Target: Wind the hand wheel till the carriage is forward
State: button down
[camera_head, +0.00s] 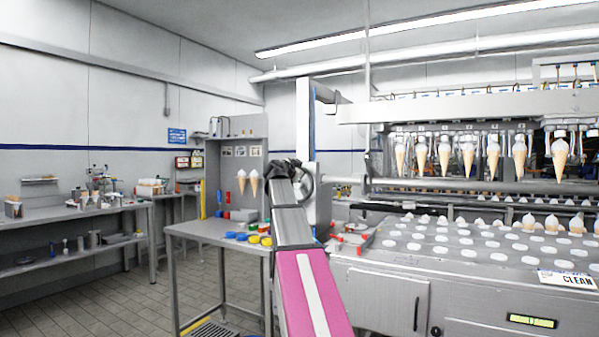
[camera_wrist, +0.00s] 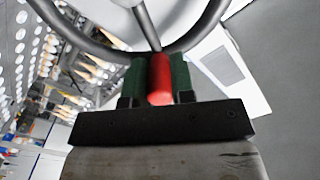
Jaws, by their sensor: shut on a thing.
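The hand wheel (camera_head: 306,182) stands at the left end of the machine, partly hidden behind my arm in the head view. In the wrist view its dark rim (camera_wrist: 95,48) and a spoke run across the top. My gripper (camera_wrist: 159,80) has its two green-padded fingers closed on the wheel's red handle (camera_wrist: 159,78), one on each side. The carriage (camera_head: 450,112) appears to be the overhead beam with a row of hanging grippers holding cones (camera_head: 443,154); how far forward it stands I cannot tell.
A steel table (camera_head: 215,232) with coloured lids stands left of my arm. The machine's bed (camera_head: 400,262) with white-filled holes and several cones lies to the right. A workbench (camera_head: 70,218) lines the left wall. The tiled floor (camera_head: 110,300) at the left is clear.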

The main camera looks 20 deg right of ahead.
jog(key=shift+s+f, duration=0.15)
jog(key=c, duration=1)
grip_release()
jog(key=shift+o, duration=0.2)
jog(key=v, duration=1)
jog(key=shift+s+a, duration=0.2)
jog(key=shift+a, duration=0.15)
